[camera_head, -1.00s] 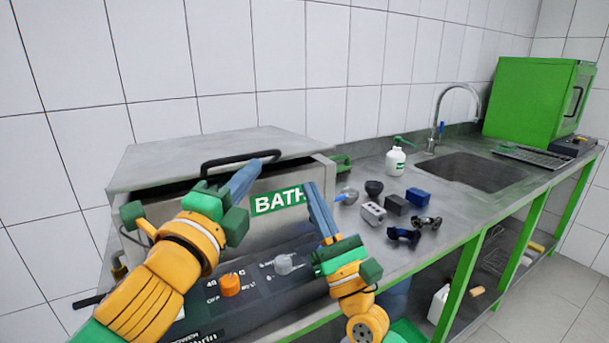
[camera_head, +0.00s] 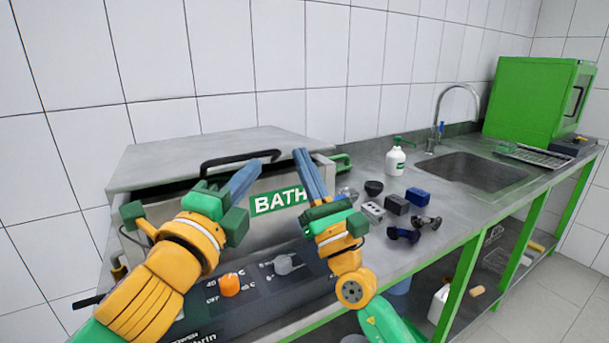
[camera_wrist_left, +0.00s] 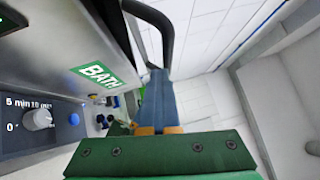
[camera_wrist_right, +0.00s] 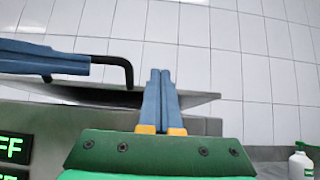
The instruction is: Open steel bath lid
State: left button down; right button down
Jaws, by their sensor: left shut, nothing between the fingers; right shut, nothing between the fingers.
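The steel bath lid (camera_head: 205,152) sits slightly raised on the bath, with a dark gap under its front edge. Its underside shows in the right wrist view (camera_wrist_right: 100,95). The black lid handle (camera_head: 225,157) runs along the front; it also shows in the left wrist view (camera_wrist_left: 160,22). My left gripper (camera_head: 262,165) is shut and empty, its fingertips at the right part of the handle; contact is unclear. My right gripper (camera_head: 302,153) is shut and empty, with its fingertips in front of the lid's front right edge. The bath (camera_head: 235,222) carries a green BATH label.
The control panel (camera_head: 255,280) with knobs is below my grippers. To the right, small blocks and dumbbell-like parts (camera_head: 404,234), a white bottle (camera_head: 395,160) and a sink (camera_head: 470,172) are on the bench. The tiled wall is behind the lid.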

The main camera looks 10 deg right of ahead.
pick_arm(q)
jog(key=c, duration=1.2)
grip_release()
jog(key=shift+w+a+f, duration=0.15)
jog(key=shift+w+f, duration=0.15)
jog(key=shift+w, duration=0.1)
jog(key=shift+o, duration=0.2)
pick_arm(e)
jog(key=shift+w+f, duration=0.15)
jog(key=shift+w, duration=0.1)
